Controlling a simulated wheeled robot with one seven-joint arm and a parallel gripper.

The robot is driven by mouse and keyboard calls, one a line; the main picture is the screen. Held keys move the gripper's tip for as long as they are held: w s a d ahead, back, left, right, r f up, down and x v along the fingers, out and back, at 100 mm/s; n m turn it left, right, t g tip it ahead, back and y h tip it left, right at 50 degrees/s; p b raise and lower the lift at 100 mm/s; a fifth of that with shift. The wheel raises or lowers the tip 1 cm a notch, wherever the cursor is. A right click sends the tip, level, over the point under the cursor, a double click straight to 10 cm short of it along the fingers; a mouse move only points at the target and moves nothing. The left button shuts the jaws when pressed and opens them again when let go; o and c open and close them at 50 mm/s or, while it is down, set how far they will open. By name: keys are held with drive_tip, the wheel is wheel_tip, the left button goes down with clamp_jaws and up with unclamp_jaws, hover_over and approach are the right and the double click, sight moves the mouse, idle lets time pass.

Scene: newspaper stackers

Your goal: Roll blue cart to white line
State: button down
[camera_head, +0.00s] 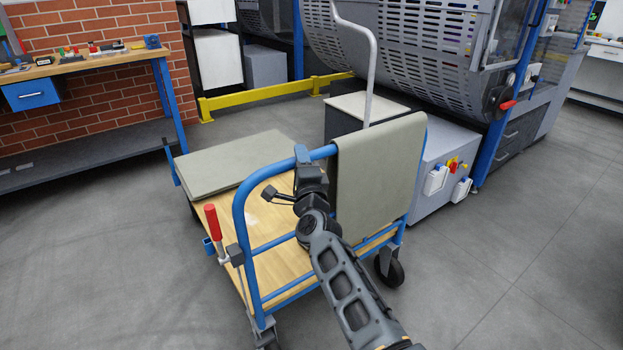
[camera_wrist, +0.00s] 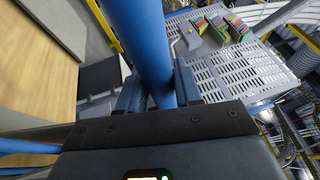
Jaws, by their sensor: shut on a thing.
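The blue cart (camera_head: 243,228) stands in the middle of the head view, with a blue tube frame, a wooden deck and black wheels. My gripper (camera_head: 302,154) is at the top bar of its near handle. In the wrist view the blue handle tube (camera_wrist: 149,45) runs between the fingers of my gripper (camera_wrist: 158,90), which is shut on it. My arm hides part of the handle frame and deck. I see no white line in either view.
A grey-green cloth (camera_head: 378,170) hangs over the handle's right part, and a flat grey-green sheet (camera_head: 235,160) lies on the deck. A red-handled lever (camera_head: 211,220) is at the cart's left. A workbench (camera_head: 85,64), yellow rail (camera_head: 265,92) and grey machine (camera_head: 425,50) stand beyond. Floor at left is clear.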

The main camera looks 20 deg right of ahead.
drive_tip(key=w+b, duration=0.1)
drive_tip(key=w+a, duration=0.1)
drive_tip(key=w, duration=0.1)
drive_tip(key=w+b, duration=0.1)
drive_tip(key=shift+w+a+b, duration=0.3)
drive_tip(key=shift+a, duration=0.05)
drive_tip(key=shift+r, duration=0.1)
drive_tip(key=c, duration=0.8)
unclamp_jaws()
drive_tip(key=shift+w, duration=0.1)
drive_tip(key=shift+c, duration=0.2)
drive_tip(key=p+v, duration=0.2)
drive_tip(key=v, duration=0.5)
drive_tip(key=shift+s+f+p, duration=0.2)
drive_tip(key=shift+s+p, duration=0.15)
drive_tip(key=shift+s, duration=0.05)
